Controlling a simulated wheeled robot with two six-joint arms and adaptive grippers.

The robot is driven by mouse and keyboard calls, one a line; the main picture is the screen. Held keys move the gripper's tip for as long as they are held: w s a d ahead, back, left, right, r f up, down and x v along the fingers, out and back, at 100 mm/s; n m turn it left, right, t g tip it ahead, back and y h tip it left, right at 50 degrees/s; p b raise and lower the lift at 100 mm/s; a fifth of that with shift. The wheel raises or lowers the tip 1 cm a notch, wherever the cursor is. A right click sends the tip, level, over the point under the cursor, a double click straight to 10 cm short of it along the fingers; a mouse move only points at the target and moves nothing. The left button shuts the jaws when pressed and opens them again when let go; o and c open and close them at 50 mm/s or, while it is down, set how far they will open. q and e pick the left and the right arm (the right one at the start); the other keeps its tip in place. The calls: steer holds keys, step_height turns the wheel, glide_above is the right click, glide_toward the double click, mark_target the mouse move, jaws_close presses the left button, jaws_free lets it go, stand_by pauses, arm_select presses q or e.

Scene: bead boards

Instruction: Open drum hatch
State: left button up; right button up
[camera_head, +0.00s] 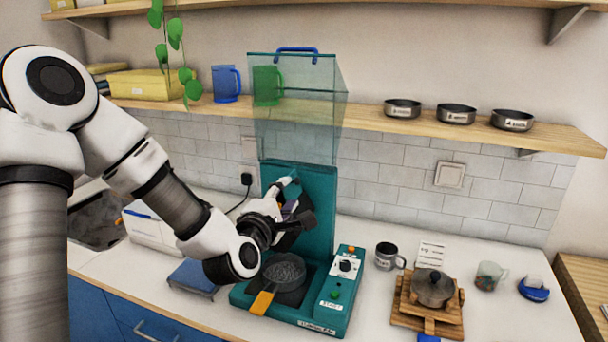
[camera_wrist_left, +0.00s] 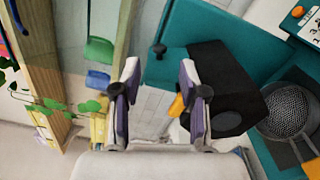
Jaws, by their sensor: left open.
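The teal machine (camera_head: 318,200) stands on the counter with its clear hood (camera_head: 298,100) raised. Its black drum (camera_head: 287,240) is largely hidden behind my left gripper (camera_head: 290,198) in the head view. In the left wrist view the drum (camera_wrist_left: 222,70) is a dark box with a round end. An orange tab (camera_wrist_left: 176,106) shows beside it, partly behind a finger. My left gripper (camera_wrist_left: 160,82) is open, its fingers in front of the drum's near side with nothing seen held. I cannot tell whether the hatch is open or whether a finger touches it. My right gripper is out of view.
A round mesh tray (camera_head: 284,270) with an orange handle sits below the drum. A control panel (camera_head: 341,282) is at its right. A blue-grey scale (camera_head: 194,278) stands left; a grey mug (camera_head: 386,257) and a pot (camera_head: 433,287) stand right. A shelf (camera_head: 370,122) runs behind.

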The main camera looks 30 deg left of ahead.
mark_target(296, 182)
arm_select(q)
steer(key=shift+w+r, duration=0.2)
steer(key=shift+r, duration=0.1)
steer(key=x, duration=0.2)
steer(key=p+x, duration=0.1)
steer(key=x, duration=0.1)
steer(key=p+x, duration=0.1)
steer(key=x, duration=0.2)
steer(key=shift+w+f, duration=0.1)
steer(key=shift+f, duration=0.25)
steer(key=shift+s+r, duration=0.1)
steer(key=shift+s, duration=0.15)
jaws_close()
